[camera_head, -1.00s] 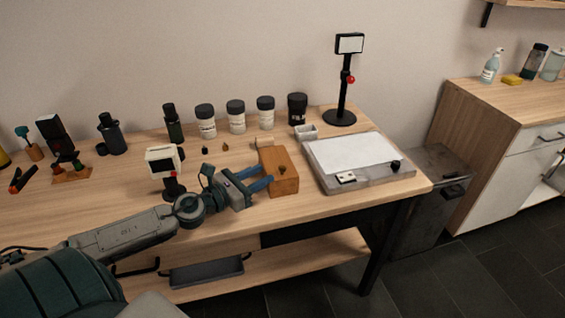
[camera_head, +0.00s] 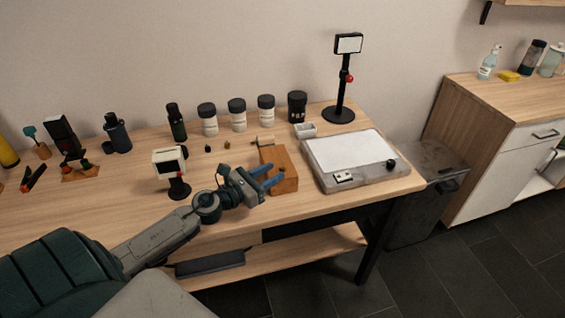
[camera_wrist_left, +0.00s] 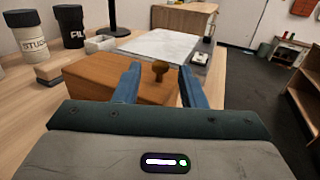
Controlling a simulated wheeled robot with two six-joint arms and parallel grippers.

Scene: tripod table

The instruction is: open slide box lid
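A brown wooden slide box (camera_head: 287,158) stands near the front edge of the table, left of the white-topped board. In the left wrist view the box (camera_wrist_left: 95,72) has a small round wooden knob (camera_wrist_left: 160,71) on it. My left gripper (camera_head: 274,176) is at the left side of the box, its blue fingers pointing right. In the wrist view the fingers of this gripper (camera_wrist_left: 160,86) are spread apart, with the knob showing between and just beyond them. Nothing is held. The near part of the box is hidden by the gripper. My right gripper is out of view.
A white-topped board (camera_head: 350,150) lies right of the box. Several black-lidded jars (camera_head: 238,115) line the back. A tall black stand (camera_head: 342,90) is behind.

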